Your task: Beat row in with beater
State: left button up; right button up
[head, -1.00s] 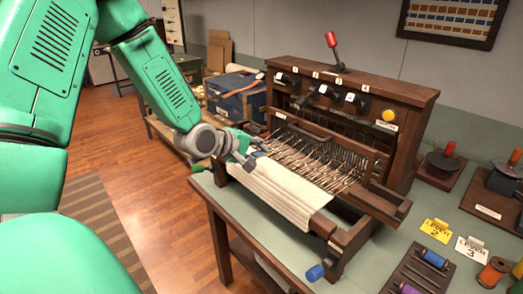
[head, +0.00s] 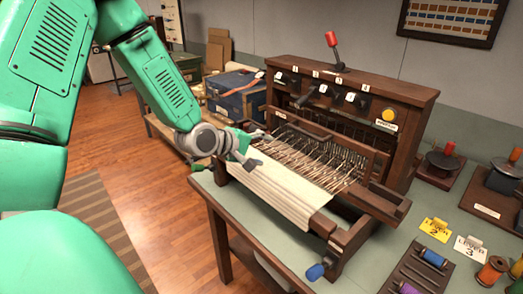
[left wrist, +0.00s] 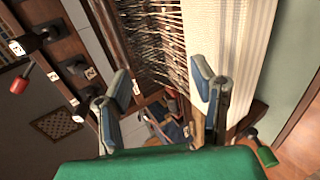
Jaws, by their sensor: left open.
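A wooden table loom (head: 345,85) stands on the table with cream woven cloth (head: 275,188) at its front and many warp threads (head: 305,158) behind it. The beater appears to be the dark wooden bar (head: 305,127) across the threads, in front of the loom's upright frame. My left gripper (head: 260,148) is open and empty at the loom's left side, over the cloth's back left corner. The left wrist view shows its two spread fingers (left wrist: 162,95) with nothing between them, near the threads and cloth (left wrist: 238,40). My right gripper is out of view.
A red-knobbed lever (head: 332,42) and a lit amber lamp (head: 387,115) are on the loom. Yellow and white lever cards (head: 434,231) and spools stand right. A blue box (head: 235,95) sits behind left.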

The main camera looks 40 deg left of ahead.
pick_arm(q)
jog(key=shift+s+r, duration=0.1)
jog(key=p+v, duration=0.6)
jog(key=v, duration=0.1)
jog(key=shift+s+r+p, duration=0.2)
jog(key=shift+s+p, duration=0.1)
jog(key=shift+p, duration=0.1)
dwell(1.3)
